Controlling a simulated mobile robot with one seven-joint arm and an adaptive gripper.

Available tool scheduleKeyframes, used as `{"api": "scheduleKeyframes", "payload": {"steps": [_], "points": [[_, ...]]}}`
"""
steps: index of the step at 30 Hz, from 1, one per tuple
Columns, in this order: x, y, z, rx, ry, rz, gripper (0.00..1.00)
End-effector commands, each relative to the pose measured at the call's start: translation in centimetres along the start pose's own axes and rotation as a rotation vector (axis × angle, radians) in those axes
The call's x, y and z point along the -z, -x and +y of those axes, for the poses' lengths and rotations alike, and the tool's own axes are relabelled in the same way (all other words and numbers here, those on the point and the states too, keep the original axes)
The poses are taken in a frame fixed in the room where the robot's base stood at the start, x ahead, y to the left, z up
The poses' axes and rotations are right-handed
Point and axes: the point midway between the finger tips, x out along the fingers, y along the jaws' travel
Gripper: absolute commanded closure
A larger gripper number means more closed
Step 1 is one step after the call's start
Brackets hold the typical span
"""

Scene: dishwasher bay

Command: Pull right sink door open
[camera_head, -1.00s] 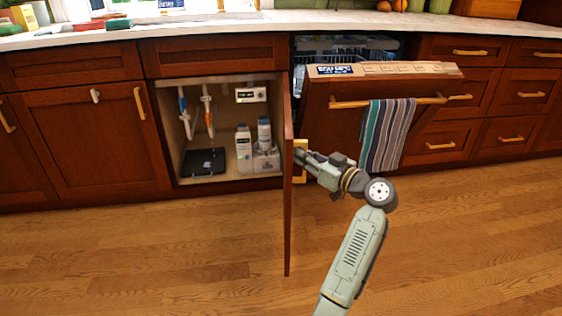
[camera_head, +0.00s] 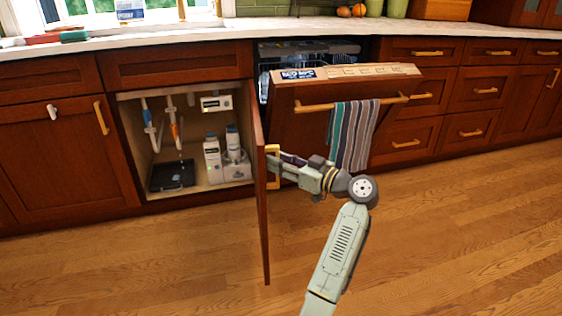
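The right sink door (camera_head: 260,205) stands swung out from the cabinet, seen nearly edge-on, with the sink cabinet (camera_head: 200,192) open behind it. Its gold handle (camera_head: 273,167) is on the door's right-hand face. My gripper (camera_head: 282,170) is at this handle, reaching in from the right. The fingertips overlap the handle and are too small to tell whether they are shut on it. The left sink door (camera_head: 60,160) is closed, with a gold handle and a white latch on it.
The dishwasher door (camera_head: 300,125) is partly open to the right, with a striped towel (camera_head: 352,135) hanging from its handle. Bottles (camera_head: 213,158) and a black tray (camera_head: 172,175) are inside the cabinet. The wooden floor (camera_head: 450,240) is clear.

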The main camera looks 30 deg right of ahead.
Motion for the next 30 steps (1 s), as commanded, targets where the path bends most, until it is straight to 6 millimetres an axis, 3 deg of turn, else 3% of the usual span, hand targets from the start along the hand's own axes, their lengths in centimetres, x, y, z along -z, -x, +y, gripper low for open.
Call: {"api": "scheduleKeyframes", "payload": {"steps": [11, 14, 24, 30], "points": [[0.1, 0.5, 0.1, -0.003, 0.001, 0.001, 0.67], [0.1, 1.8, 0.1, -0.005, 0.001, 0.001, 0.67], [0.1, 8.9, 0.1, -0.005, 0.001, 0.002, 0.67], [0.1, 11.4, 0.0, -0.002, 0.0, 0.0, 0.67]]}}
